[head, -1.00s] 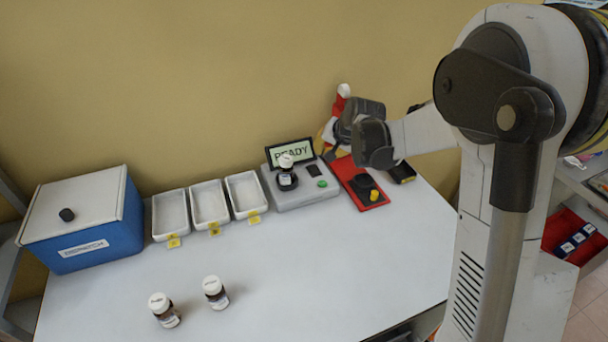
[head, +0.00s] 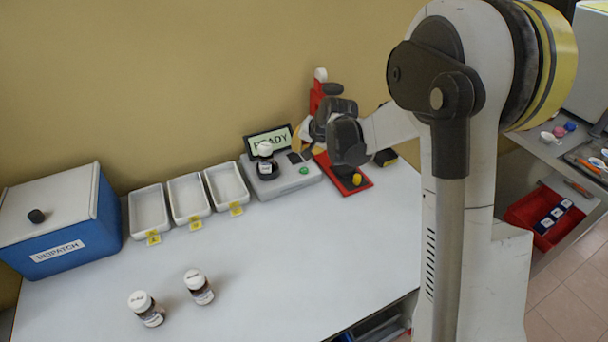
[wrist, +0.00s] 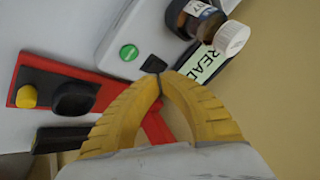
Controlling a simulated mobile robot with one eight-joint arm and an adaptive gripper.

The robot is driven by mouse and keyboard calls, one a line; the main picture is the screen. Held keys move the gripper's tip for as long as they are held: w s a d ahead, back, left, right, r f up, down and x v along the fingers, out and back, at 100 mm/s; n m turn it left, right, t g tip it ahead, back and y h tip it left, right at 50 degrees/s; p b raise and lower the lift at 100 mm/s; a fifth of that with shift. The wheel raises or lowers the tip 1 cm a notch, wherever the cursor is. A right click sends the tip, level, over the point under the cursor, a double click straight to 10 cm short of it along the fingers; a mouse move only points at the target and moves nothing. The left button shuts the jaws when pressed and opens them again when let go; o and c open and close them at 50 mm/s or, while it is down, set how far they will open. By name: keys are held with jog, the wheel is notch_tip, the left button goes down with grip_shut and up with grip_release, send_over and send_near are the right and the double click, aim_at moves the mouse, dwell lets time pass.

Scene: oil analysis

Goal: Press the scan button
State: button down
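The scanner (head: 292,182) is a light grey box near the back wall, with a display (head: 268,142) reading READY and a dark bottle with a white cap (head: 265,165) on it. Its round green button (head: 304,170) is on the top face; it also shows in the wrist view (wrist: 129,52), as does the bottle (wrist: 192,20). My gripper (wrist: 155,68) has its two yellow fingers meeting at the tips, with nothing between them. The tips appear beside the scanner's dark square in the wrist view, apart from the green button. In the head view my wrist partly hides the fingers.
A red plate (head: 359,184) with a yellow knob and a black knob lies right of the scanner. Three white trays (head: 150,212) stand left of it, then a blue DESPATCH box (head: 75,250). Two capped bottles (head: 199,287) stand at the front. The table's middle is clear.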

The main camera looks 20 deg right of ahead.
aim_at(298, 166)
jog(key=shift+f+b, duration=1.4)
jog(key=shift+f, duration=0.9)
jog(key=shift+f+b, duration=0.35)
jog(key=shift+f, duration=0.05)
jog(key=shift+f+b, duration=0.35)
jog(key=shift+f, duration=0.05)
jog(key=shift+r, duration=0.1)
jog(key=shift+r+p, duration=0.5)
jog(key=shift+r, duration=0.25)
jog(key=shift+r+p, duration=1.65)
jog(key=shift+r, duration=0.85)
